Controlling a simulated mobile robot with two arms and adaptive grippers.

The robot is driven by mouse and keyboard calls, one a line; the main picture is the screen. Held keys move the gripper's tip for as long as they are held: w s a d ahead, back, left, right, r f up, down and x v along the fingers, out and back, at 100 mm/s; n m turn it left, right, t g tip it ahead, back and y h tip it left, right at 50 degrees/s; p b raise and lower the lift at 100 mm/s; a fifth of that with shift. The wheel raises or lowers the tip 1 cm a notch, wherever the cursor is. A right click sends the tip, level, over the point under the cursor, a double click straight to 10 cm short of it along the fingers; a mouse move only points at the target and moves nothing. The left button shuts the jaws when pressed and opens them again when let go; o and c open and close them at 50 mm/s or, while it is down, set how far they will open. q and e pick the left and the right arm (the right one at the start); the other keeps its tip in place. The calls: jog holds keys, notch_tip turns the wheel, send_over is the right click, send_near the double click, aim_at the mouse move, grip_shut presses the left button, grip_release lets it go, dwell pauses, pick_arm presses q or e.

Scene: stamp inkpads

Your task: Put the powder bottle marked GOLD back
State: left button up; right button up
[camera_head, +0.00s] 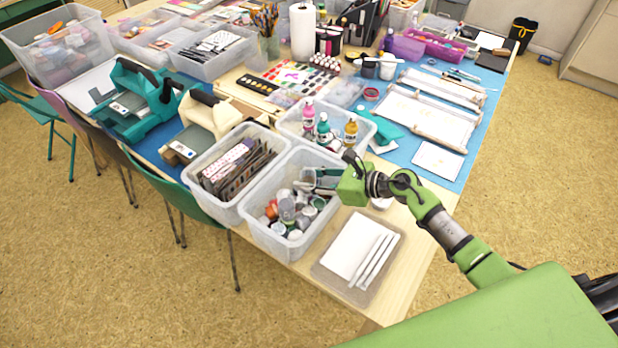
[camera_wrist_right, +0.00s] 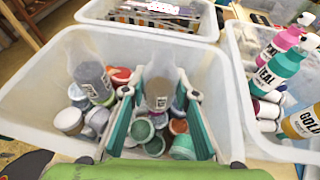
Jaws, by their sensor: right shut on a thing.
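My right gripper (camera_head: 312,181) reaches in from the right over the clear bin of powder jars (camera_head: 318,241). In the right wrist view its two teal-tipped fingers (camera_wrist_right: 160,104) are closed on a clear bottle with brownish-gold powder (camera_wrist_right: 158,88). The bottle is upright, with a small label low on its front that I cannot read. It is over or just inside the bin (camera_wrist_right: 40,112), above the other jars; I cannot tell whether it touches them. A squeeze bottle marked GOLD (camera_wrist_right: 303,121) stands in the neighbouring clear bin, also in the head view (camera_head: 351,132). My left gripper is not in view.
A similar grey-powder bottle (camera_wrist_right: 91,78) stands among several jars at the left of the bin. The squeeze-bottle bin (camera_head: 369,121) and a bin of stamps (camera_head: 222,205) adjoin it. A tray with white sheets (camera_head: 318,268) lies at the table's near corner.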

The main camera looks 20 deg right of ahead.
jog(key=shift+f, duration=0.15)
jog(key=shift+f+b, duration=0.2)
jog(key=shift+b, duration=0.1)
jog(key=o, duration=1.1)
jog(key=shift+r, duration=0.1)
jog(key=shift+r+p, duration=0.25)
jog(key=shift+p, duration=0.1)
jog(key=shift+b+v, duration=1.85)
jog(key=shift+v, duration=4.15)
